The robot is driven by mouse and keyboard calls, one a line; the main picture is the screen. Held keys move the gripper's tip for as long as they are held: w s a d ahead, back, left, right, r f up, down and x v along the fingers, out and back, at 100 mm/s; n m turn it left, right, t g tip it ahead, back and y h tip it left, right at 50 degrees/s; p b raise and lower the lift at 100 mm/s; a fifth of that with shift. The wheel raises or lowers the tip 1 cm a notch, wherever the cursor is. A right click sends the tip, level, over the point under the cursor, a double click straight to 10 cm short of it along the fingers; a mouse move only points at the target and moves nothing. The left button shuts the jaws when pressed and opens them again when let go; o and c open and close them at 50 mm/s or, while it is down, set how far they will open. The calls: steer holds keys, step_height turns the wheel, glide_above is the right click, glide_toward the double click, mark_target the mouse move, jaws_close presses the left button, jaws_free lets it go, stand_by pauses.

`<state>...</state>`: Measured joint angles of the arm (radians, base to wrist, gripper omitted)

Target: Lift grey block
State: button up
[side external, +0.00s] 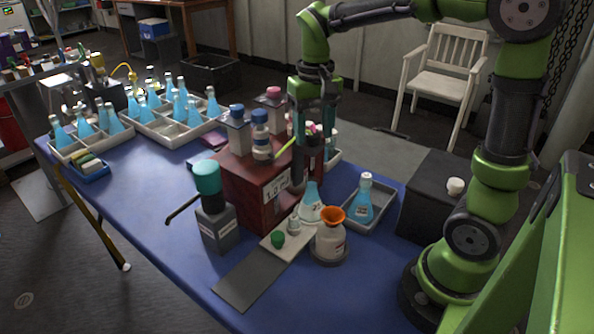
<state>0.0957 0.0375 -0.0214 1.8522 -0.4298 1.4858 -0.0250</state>
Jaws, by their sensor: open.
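A grey block (217,232) with a pale label stands upright on the blue table, at the front left of the red box (248,196). A dark piece with a teal cap (207,178) rests on its top or just behind it; I cannot tell which. My gripper (311,152) points down over the right end of the red box, to the right of the grey block and higher than it. It is open, and nothing shows held in it. Its fingertips are partly lost against the red box and nearby items.
A flat grey plate (245,282) lies in front. The table's left front (150,215) is clear, except for a black rod.

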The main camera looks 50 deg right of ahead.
mark_target(314, 149)
steer(key=shift+r, duration=3.5)
steer(key=shift+w, duration=0.15)
steer(key=f, duration=0.1)
steer(key=s+a+t, duration=0.1)
steer(key=f+n, duration=0.1)
steer(key=shift+s+a+f+t, duration=0.2)
steer(key=shift+a+f+t, duration=0.05)
steer(key=shift+f+t, duration=0.15)
steer(key=s+a+f+n+t+y, duration=0.1)
steer(key=s+a+f+t+y, duration=0.1)
steer(key=s+a+t, duration=0.3)
steer(key=s, duration=0.4)
steer(key=shift+s+a, duration=0.15)
steer(key=shift+a, duration=0.25)
